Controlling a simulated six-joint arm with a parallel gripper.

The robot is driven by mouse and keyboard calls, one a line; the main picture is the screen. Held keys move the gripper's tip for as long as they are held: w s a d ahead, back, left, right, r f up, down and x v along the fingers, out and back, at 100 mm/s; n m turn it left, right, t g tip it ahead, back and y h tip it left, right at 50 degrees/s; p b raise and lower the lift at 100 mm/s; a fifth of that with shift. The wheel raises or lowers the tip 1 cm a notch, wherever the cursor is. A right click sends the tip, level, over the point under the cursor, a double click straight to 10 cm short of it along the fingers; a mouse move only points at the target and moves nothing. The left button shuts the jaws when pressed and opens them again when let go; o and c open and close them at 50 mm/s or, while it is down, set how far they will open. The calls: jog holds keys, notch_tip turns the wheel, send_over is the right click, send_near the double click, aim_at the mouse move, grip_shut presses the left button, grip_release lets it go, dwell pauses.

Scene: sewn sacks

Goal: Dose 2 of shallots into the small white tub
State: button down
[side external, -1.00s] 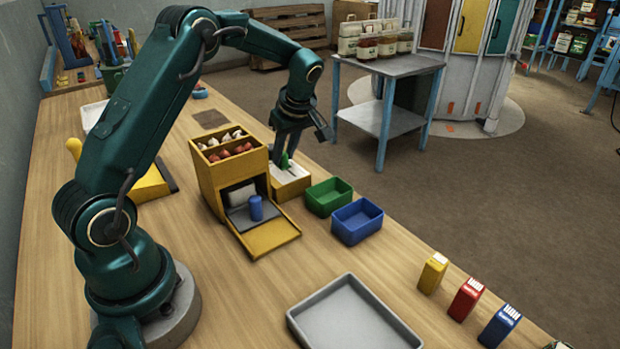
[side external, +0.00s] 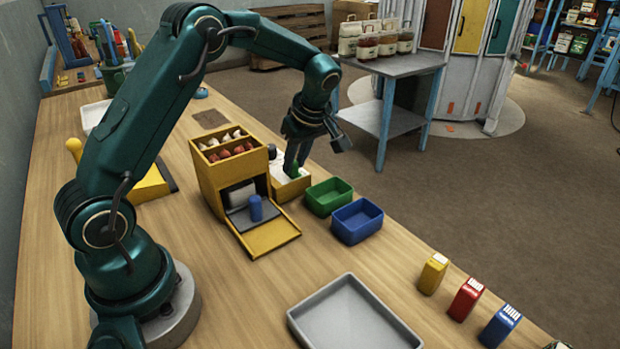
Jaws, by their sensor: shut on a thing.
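Reddish bulbs that look like shallots (side external: 238,149) lie in the front top compartment of a yellow box (side external: 208,190). White bulbs fill the compartment behind. My gripper (side external: 292,170) points down over a low yellow holder (side external: 291,189) with a pale top, right of the box. It is shut on a small green thing (side external: 296,169), mostly hidden by the fingers. I cannot tell whether that thing still touches the holder. I cannot make out the small white tub for certain; a white tray (side external: 93,113) shows partly behind my arm at the left.
Green (side external: 328,196) and blue (side external: 357,221) bins stand right of the holder. A grey tray (side external: 352,318) lies in front. Yellow, red and blue packets (side external: 467,299) line the right edge.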

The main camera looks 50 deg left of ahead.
aim_at(295, 163)
jog(key=shift+d, duration=0.2)
jog(key=c, duration=0.7)
grip_release()
jog(key=shift+v, duration=2.6)
